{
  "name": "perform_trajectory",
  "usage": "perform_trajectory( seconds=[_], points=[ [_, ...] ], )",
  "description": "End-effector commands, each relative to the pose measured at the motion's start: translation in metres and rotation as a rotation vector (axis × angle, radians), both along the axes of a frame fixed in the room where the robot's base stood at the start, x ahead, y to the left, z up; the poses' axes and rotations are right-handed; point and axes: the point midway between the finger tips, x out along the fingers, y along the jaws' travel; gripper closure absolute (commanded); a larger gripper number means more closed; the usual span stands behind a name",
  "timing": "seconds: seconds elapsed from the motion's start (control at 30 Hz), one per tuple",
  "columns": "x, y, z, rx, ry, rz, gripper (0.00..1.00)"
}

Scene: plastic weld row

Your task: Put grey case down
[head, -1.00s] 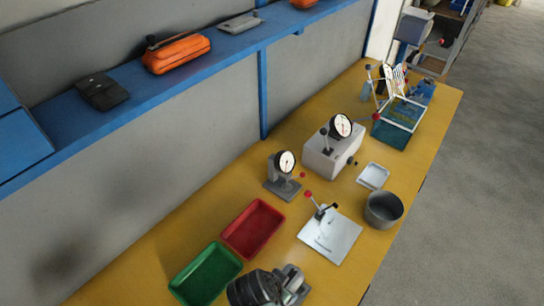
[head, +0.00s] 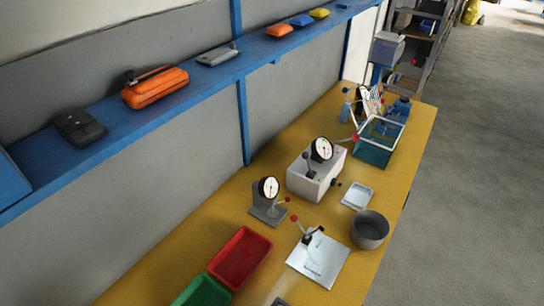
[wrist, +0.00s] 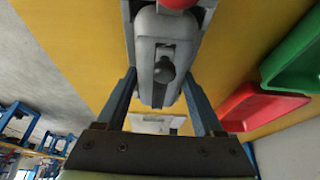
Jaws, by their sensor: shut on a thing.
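In the wrist view my gripper (wrist: 160,92) has its two blue fingers shut on a grey case (wrist: 148,75), one on each side. The case is rounded and pale grey, with a dark round knob or latch on its near face. The yellow bench top (wrist: 85,55) shows behind it; I cannot tell whether the case touches the bench. A red ball shows at the top edge, partly cut off. In the head view only a small grey piece shows at the bottom edge; I cannot tell whether it is gripper or case.
A red tray (head: 240,258) and green tray (head: 203,291) lie on the bench. A white plate (head: 325,268) with a red-knobbed lever, a grey pot (head: 370,230) and two dial gauges stand nearby. The blue shelf (head: 195,78) holds a dark case (head: 80,126) and an orange case (head: 155,87).

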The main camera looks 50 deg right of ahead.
Motion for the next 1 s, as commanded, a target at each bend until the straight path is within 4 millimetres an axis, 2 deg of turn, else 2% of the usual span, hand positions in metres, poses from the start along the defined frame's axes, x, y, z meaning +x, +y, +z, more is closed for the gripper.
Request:
perform_trajectory(
  seconds=[0.1,0.13,0.3,0.57,0.73,1.0],
  points=[
    [0.000,0.000,-0.004,0.000,0.000,0.000,0.90],
    [0.000,0.000,-0.004,0.000,0.000,0.000,0.29],
    [0.000,0.000,-0.003,0.000,0.000,0.000,0.01],
    [0.000,0.000,-0.002,0.000,0.000,0.000,0.01],
    [0.000,0.002,0.005,0.000,0.000,0.001,0.01],
    [-0.001,0.019,0.046,-0.001,-0.002,0.002,0.01]
  ],
)
